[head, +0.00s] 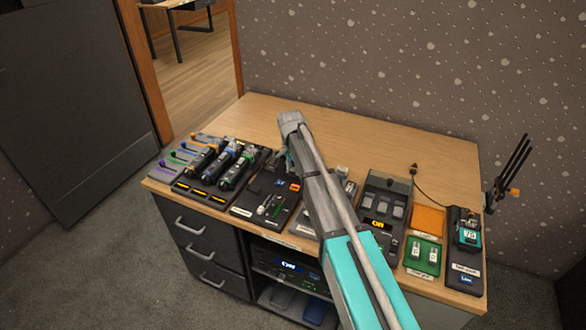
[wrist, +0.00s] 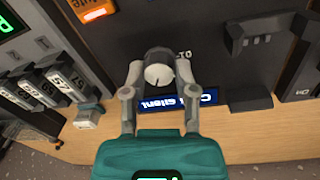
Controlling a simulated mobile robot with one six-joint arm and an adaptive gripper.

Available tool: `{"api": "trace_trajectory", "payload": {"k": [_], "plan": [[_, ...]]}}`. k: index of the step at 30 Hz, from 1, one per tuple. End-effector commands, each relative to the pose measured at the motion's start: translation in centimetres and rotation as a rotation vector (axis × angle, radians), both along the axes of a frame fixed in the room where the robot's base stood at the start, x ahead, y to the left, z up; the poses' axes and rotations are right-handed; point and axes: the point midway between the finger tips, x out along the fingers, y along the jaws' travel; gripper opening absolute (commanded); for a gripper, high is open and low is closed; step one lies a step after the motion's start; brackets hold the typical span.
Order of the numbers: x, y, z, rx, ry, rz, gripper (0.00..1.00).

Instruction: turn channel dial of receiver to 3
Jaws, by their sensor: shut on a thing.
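The channel dial (wrist: 158,76) is a small round knob with a pale face and a dark pointer line, on the dark panel of the receiver (wrist: 200,25). In the wrist view my gripper (wrist: 157,66) has one finger on each side of the dial and is shut on it. A lit blue display (wrist: 178,101) sits just below the dial; its text appears upside down and is partly covered by a finger. In the head view my gripper (head: 285,160) reaches the dark panels, and my arm hides the dial.
Grey sliders with numbered labels (wrist: 60,82) stand left of my gripper in the wrist view. A raised dark block (wrist: 265,35) is at the right.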

Motion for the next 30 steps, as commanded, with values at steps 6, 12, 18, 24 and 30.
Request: {"api": "trace_trajectory", "payload": {"k": [6, 12, 18, 24, 30], "plan": [[0.19, 0.05, 0.01, 0.001, -0.004, -0.029, 0.0], [0.2, 0.05, 0.01, 0.001, -0.004, -0.03, 0.0], [0.19, 0.05, 0.01, 0.001, -0.004, -0.029, 0.54], [0.1, 0.03, 0.01, 0.001, -0.003, -0.028, 0.72], [0.06, 0.01, 0.01, 0.0, -0.001, -0.028, 0.72]]}}
